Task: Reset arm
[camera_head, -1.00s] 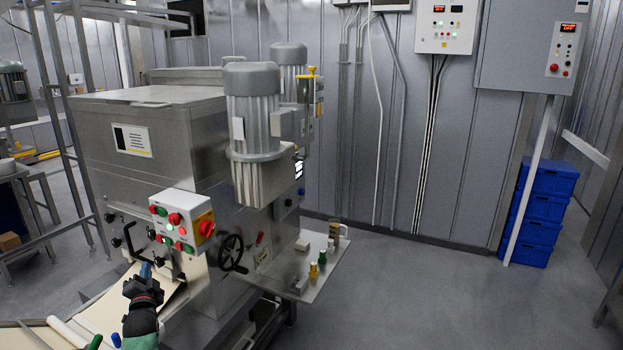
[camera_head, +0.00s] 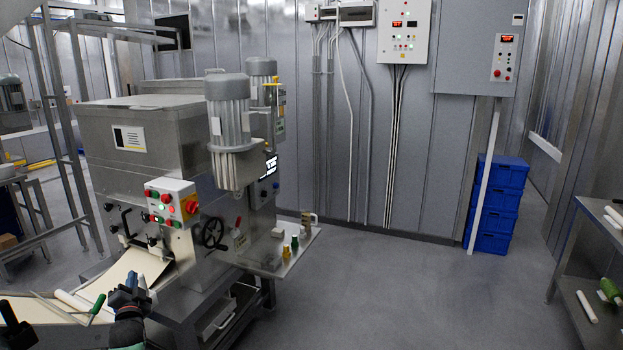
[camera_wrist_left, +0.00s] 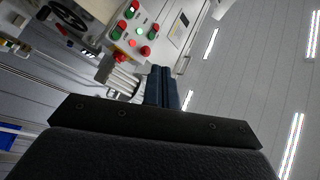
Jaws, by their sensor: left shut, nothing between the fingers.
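My left gripper (camera_head: 131,281) is at the lower left of the head view, in front of the pasta machine (camera_head: 140,150) and near its pale dough sheet (camera_head: 135,276). Its blue fingers are closed together with nothing between them. In the left wrist view the shut fingers (camera_wrist_left: 162,88) point toward the machine's control box (camera_wrist_left: 140,30), which has red and green buttons. The control box also shows in the head view (camera_head: 171,202). My right gripper is not in view.
A side shelf (camera_head: 290,250) with small coloured parts juts from the machine. Stacked blue crates (camera_head: 497,205) stand by the back wall. A metal table (camera_head: 590,260) with several items is at the right edge. The grey floor between is clear.

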